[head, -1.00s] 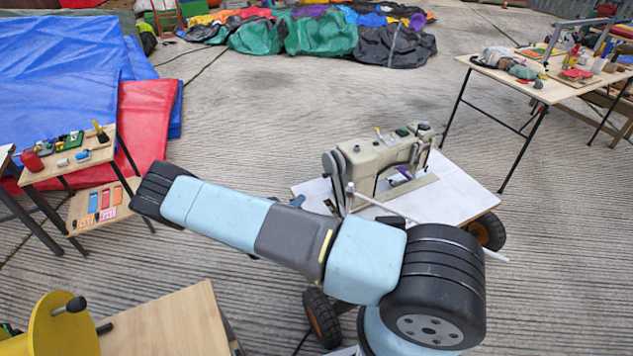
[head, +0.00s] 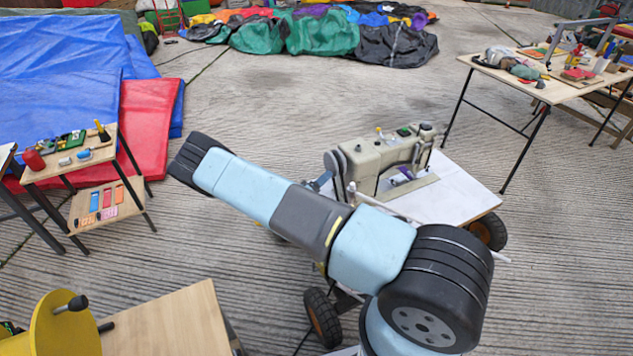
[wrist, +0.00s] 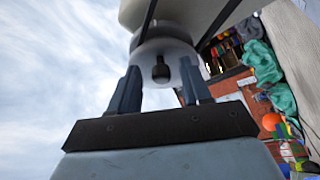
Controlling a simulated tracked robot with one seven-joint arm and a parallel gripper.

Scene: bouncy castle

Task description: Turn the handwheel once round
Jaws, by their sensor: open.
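The cream sewing machine (head: 385,160) stands on a white-topped wheeled stand (head: 450,195). Its grey handwheel (head: 335,162) is at the machine's left end, partly hidden. In the head view my gripper (head: 320,184) is mostly hidden behind my arm, just left of the handwheel. In the wrist view my gripper (wrist: 158,78) is open, with one finger on each side of a dark knob (wrist: 160,70). The knob stands out from a pale round part (wrist: 165,47), which appears to be the handwheel. I cannot tell whether the fingers touch anything.
A small shelf table (head: 75,165) with small items stands at left. A wooden board (head: 165,325) and a yellow disc with a dark handle (head: 55,325) are at lower left. Another table (head: 560,85) stands at upper right. Concrete floor (head: 270,110) is open behind the machine.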

